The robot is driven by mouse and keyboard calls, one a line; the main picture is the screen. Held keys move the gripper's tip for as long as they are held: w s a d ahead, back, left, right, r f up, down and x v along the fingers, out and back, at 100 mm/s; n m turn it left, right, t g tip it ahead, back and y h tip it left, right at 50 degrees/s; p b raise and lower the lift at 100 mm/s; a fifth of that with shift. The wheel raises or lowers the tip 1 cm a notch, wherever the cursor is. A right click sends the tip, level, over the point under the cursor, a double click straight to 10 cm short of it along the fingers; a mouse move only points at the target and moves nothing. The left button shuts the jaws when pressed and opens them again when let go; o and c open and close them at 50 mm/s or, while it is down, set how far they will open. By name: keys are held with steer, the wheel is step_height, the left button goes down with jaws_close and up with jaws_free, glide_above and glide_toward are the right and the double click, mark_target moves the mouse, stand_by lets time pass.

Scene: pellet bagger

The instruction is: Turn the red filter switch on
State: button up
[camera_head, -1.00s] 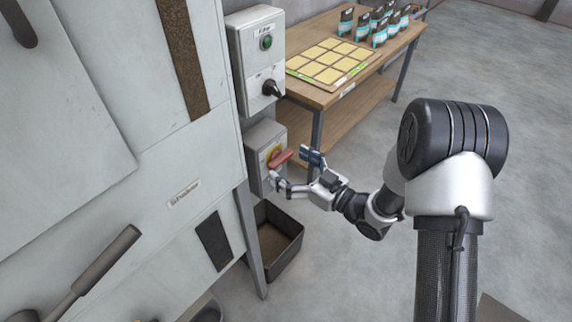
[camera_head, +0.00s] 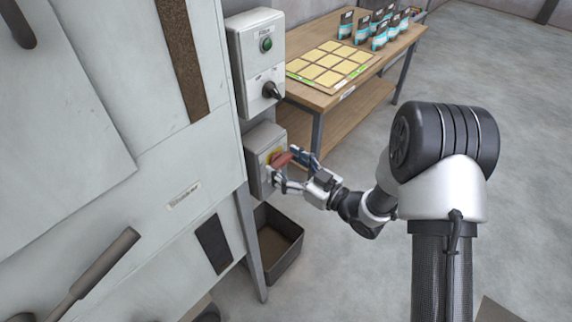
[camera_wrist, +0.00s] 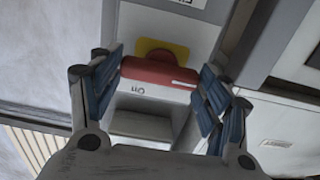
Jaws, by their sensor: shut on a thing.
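The red switch handle (camera_head: 282,159) sits on a yellow plate on the front of a small grey box, below a taller control box. In the wrist view the red handle (camera_wrist: 158,77) lies across the picture between my finger pads, with the yellow plate (camera_wrist: 162,48) behind it. The fingers hide part of the box front in the head view.
The control box (camera_head: 256,62) above carries a green button and a black knob. A wooden table (camera_head: 345,90) with a card grid and several pouches stands behind. A dark bin (camera_head: 285,262) stands on the floor below. Open floor lies to the right.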

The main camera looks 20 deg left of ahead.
steer(key=shift+c, duration=1.1)
steer(key=m+p, duration=0.2)
steer(key=m, duration=0.2)
steer(key=shift+m, duration=0.3)
steer(key=m+p, duration=0.2)
steer(key=m, duration=0.2)
steer(key=shift+m, duration=0.3)
steer(key=m+p, duration=0.2)
steer(key=m, duration=0.2)
steer(key=shift+w+m, duration=0.1)
steer(key=shift+m, duration=0.2)
steer(key=shift+f+m+p, duration=0.1)
steer(key=shift+m+p, duration=0.8)
steer(key=shift+m, duration=1.2)
